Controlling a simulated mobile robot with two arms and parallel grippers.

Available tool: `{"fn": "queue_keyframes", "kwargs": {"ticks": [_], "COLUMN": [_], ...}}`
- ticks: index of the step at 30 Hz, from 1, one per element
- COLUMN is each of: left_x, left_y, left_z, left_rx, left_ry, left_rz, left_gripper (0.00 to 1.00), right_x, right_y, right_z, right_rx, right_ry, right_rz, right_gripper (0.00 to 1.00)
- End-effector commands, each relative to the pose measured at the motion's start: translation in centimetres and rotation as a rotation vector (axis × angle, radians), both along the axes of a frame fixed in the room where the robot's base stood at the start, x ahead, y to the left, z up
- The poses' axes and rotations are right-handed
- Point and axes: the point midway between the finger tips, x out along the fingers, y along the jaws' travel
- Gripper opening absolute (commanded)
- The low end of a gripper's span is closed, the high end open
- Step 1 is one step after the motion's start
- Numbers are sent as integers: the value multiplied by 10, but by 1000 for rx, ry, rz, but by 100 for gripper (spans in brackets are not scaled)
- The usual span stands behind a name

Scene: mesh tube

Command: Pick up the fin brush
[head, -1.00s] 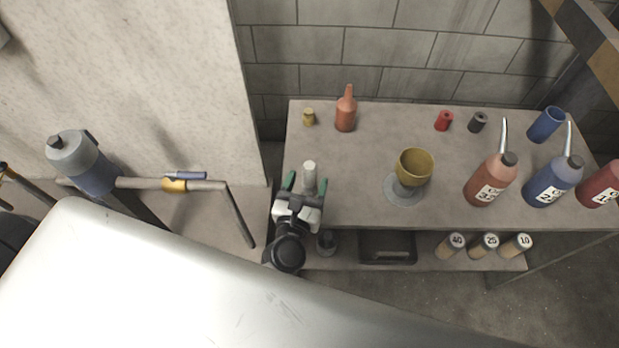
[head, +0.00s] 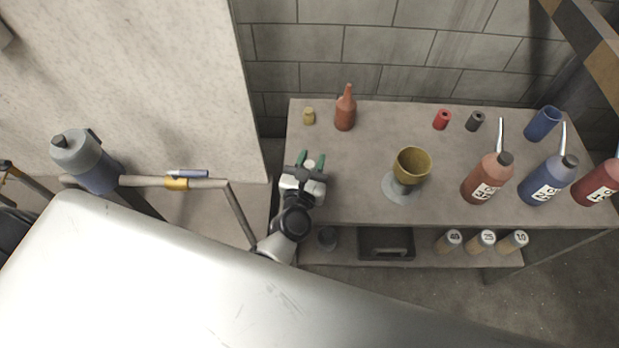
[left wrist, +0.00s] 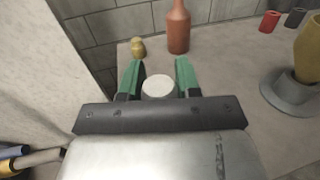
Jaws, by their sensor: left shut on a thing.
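The only thing between my left gripper's (head: 312,158) fingers is a pale cylinder with a flat round top, which I take for the fin brush (head: 311,165). The green fingers are shut on it, at the left end of the workbench (head: 345,198). In the left wrist view, the fin brush (left wrist: 158,87) shows as a whitish disc between the two green fingers (left wrist: 158,74). Its lower part is hidden by the gripper, so I cannot tell whether it touches the bench. My right gripper is not in view.
A small yellowish piece (head: 309,116) and an orange bottle (head: 345,110) stand behind the gripper. A yellow cup on a grey stand (head: 410,165) is to the right, with several labelled bottles (head: 487,180) beyond. A lower shelf holds a dark tray (head: 386,243).

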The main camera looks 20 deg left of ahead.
Motion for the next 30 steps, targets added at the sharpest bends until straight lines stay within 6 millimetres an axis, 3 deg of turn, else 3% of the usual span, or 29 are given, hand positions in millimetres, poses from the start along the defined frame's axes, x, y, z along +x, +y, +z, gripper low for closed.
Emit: {"fn": "queue_keyframes", "kwargs": {"ticks": [8, 14, 30], "left_x": [0, 0, 0], "left_y": [0, 0, 0], "left_z": [1, 12, 96], "left_rx": [0, -1, -1], "left_ry": [-1, -1, -1], "left_rz": [0, 0, 0], "left_gripper": [9, 9, 9], "right_x": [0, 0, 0], "right_y": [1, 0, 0], "right_z": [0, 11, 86], "right_rx": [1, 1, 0], "right_ry": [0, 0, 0], "right_rz": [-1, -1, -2], "right_gripper": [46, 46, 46]}}
